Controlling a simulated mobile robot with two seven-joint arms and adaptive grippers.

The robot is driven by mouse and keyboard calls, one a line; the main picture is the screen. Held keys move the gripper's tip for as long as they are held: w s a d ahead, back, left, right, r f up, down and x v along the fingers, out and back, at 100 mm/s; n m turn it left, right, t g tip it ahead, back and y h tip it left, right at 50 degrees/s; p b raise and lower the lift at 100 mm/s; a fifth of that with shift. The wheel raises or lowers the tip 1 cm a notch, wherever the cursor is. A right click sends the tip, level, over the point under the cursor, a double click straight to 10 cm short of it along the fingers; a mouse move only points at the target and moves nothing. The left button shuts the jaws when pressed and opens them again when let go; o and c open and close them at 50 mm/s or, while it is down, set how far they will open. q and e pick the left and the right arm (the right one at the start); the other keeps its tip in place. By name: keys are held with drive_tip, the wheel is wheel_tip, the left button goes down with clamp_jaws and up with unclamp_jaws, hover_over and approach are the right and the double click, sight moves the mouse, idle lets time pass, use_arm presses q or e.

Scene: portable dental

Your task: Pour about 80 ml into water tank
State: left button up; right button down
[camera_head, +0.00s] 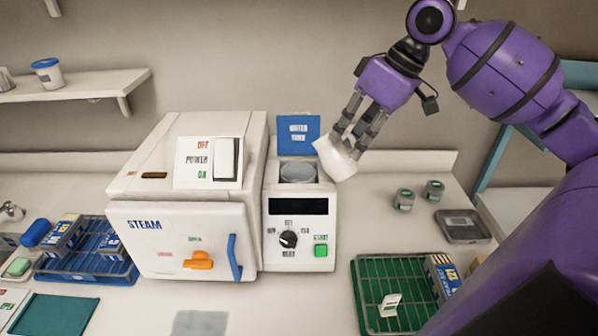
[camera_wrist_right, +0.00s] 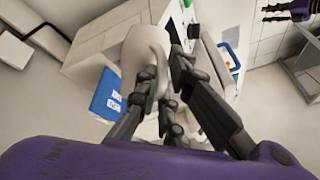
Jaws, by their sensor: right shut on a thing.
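The water tank (camera_head: 298,172) is a round grey opening in the top of the white sterilizer's control section, with its blue lid (camera_head: 298,133) standing open behind it. My right gripper (camera_head: 352,140) is shut on a white cup (camera_head: 335,160) and holds it just right of the tank opening, tilted toward it. The cup also shows between the fingers in the right wrist view (camera_wrist_right: 143,50). Whether liquid is in the cup or flowing cannot be seen.
The sterilizer's steam door (camera_head: 180,240) is shut. A green tray (camera_head: 400,320) with a small white item stands at the front right, and a blue rack (camera_head: 85,268) at the left. Two small jars (camera_head: 404,200) and a grey box (camera_head: 462,226) lie at the right.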

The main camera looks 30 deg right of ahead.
sight(350, 170)
drive_tip(key=shift+s+d+f+t, duration=0.2)
drive_tip(key=shift+s+f+t, duration=0.4)
drive_tip(key=shift+f+t, duration=0.15)
drive_tip(key=shift+s+d+f+t, duration=0.1)
drive_tip(key=shift+s+d+t, duration=0.05)
drive_tip(key=shift+s+t, duration=0.2)
drive_tip(key=shift+f, duration=0.1)
idle(1.3)
drive_tip(key=shift+s+d+f+t+y, duration=0.2)
drive_tip(key=shift+s+f+t, duration=0.15)
drive_tip(key=shift+s+t, duration=0.35)
drive_tip(key=shift+s+d+f+t+y, duration=0.15)
drive_tip(key=shift+s+f+t, duration=0.15)
drive_tip(key=shift+s+t, duration=0.4)
drive_tip(key=shift+s+f+t+y, duration=0.3)
drive_tip(key=shift+s+f+t, duration=0.4)
drive_tip(key=shift+t, duration=0.3)
drive_tip(key=shift+s+f+t+y, duration=0.25)
drive_tip(key=shift+s+f+t, duration=0.3)
drive_tip(key=shift+s+t, duration=0.35)
drive_tip(key=shift+w, duration=0.1)
